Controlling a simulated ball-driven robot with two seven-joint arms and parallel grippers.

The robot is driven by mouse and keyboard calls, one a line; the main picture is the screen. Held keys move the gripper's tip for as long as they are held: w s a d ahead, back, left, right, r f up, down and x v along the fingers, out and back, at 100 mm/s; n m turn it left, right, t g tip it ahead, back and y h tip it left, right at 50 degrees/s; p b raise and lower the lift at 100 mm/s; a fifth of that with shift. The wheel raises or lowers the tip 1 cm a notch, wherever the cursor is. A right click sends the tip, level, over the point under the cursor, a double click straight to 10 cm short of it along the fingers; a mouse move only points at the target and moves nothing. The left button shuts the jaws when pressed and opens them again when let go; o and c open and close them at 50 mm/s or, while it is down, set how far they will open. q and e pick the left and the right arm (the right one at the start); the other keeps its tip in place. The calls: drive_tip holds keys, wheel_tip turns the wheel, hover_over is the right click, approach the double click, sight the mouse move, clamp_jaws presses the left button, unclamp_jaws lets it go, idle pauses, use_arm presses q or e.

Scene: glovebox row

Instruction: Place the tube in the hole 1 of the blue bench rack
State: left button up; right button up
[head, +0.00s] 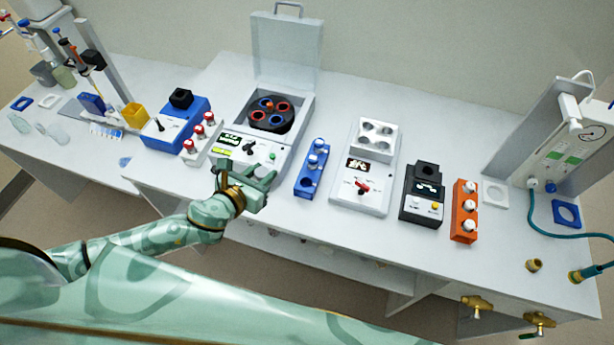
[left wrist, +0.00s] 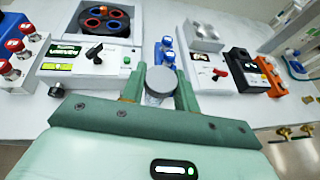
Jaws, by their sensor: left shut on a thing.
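My left gripper (head: 250,178) is over the bench's front edge, in front of the centrifuge and left of the blue rack. In the left wrist view the left gripper (left wrist: 158,92) is shut on a tube (left wrist: 160,80) with a grey round top, held between the two green fingers. In the head view the tube is hard to make out. The blue bench rack (head: 301,190) stands to the right of the gripper, with blue-and-white capped items at its back part. It also shows in the left wrist view (left wrist: 158,57), partly hidden behind the tube. My right gripper is not in view.
The open-lidded centrifuge (head: 229,150) stands behind the gripper. A white rack with red-capped tubes (head: 189,146) is to its left. Right of the blue rack stand a white instrument (head: 372,197), a black device (head: 420,205) and an orange rack (head: 460,222).

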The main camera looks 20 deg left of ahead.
use_arm(q)
drive_tip(key=shift+s+a+f, duration=0.1)
drive_tip(key=shift+f, duration=0.25)
drive_tip(key=w+d+f+b, duration=0.4)
drive_tip(key=w+d+b, duration=0.1)
drive_tip(key=w, duration=0.2)
drive_tip(key=b, duration=0.7)
hover_over(306, 177)
drive_tip(key=s, duration=0.3)
wheel_tip(306, 177, down, 6)
drive_tip(key=r, duration=0.1)
drive_tip(key=f+b, duration=0.2)
drive_tip(key=f, duration=0.1)
drive_tip(key=w+f+b, duration=0.1)
drive_tip(key=b, duration=0.1)
drive_tip(key=shift+d+f, duration=0.25)
drive_tip(key=shift+d, duration=0.05)
drive_tip(key=shift+r, duration=0.25)
drive_tip(key=shift+s+f, duration=0.1)
drive_tip(key=shift+f, duration=0.15)
drive_tip(key=o, duration=0.9)
drive_tip(key=shift+o, duration=0.2)
